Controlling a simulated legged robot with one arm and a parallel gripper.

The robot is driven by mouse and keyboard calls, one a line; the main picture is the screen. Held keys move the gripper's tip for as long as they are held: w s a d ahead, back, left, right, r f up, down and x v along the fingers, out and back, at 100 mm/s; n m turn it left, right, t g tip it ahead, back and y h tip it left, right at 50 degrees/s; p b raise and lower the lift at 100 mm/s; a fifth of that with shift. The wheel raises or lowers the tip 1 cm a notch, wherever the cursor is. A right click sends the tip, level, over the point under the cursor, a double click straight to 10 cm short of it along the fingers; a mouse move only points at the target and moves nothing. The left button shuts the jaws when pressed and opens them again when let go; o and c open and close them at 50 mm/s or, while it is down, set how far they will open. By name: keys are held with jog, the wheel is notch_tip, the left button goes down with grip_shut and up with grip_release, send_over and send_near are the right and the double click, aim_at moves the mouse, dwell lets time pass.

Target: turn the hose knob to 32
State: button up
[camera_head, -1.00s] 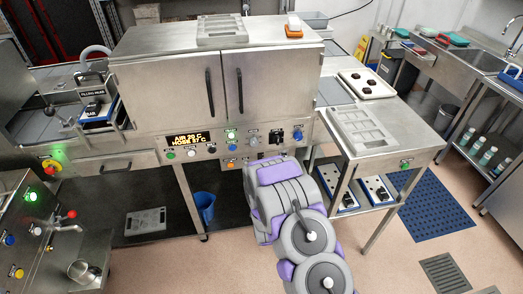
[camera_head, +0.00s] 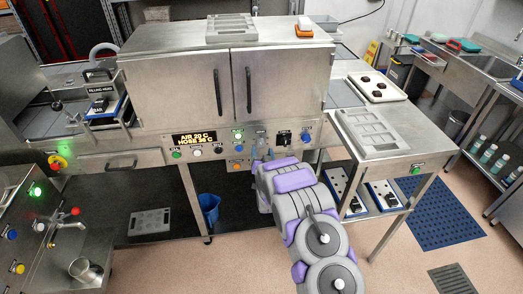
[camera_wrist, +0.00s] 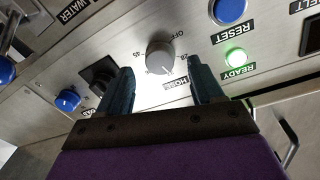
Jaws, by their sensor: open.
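The hose knob (camera_wrist: 160,54) is a round silver-grey dial on the steel panel, labelled HOSE, with OFF and number marks around it. My gripper (camera_wrist: 159,66) is open in the wrist view, with one dark finger on each side just below the knob. I cannot tell whether either finger touches it. In the head view my gripper (camera_head: 262,153) is at the panel front, and it largely hides the knob. The display (camera_head: 194,139) has an AIR line reading 20 C and a HOSE line that seems to read 36 C.
A black switch (camera_wrist: 101,73) and a blue knob (camera_wrist: 68,100) sit on one side of the knob. A blue RESET button (camera_wrist: 229,11) and a lit green READY lamp (camera_wrist: 236,58) sit on the other. A steel side table (camera_head: 395,160) stands right of my arm.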

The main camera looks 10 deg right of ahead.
aim_at(261, 146)
jog(key=shift+w+d, duration=0.1)
jog(key=shift+w, duration=1.4)
jog(key=c, duration=1.1)
jog(key=shift+o, duration=0.3)
jog(key=shift+r+m+p, duration=0.2)
jog(key=shift+m+p, duration=0.5)
jog(key=shift+p, duration=0.2)
jog(key=shift+f+m+p, duration=0.15)
jog(key=shift+m+p, duration=0.55)
jog(key=shift+m, duration=0.3)
jog(key=o, duration=1)
jog(key=shift+o, duration=0.2)
jog(key=shift+s, duration=0.1)
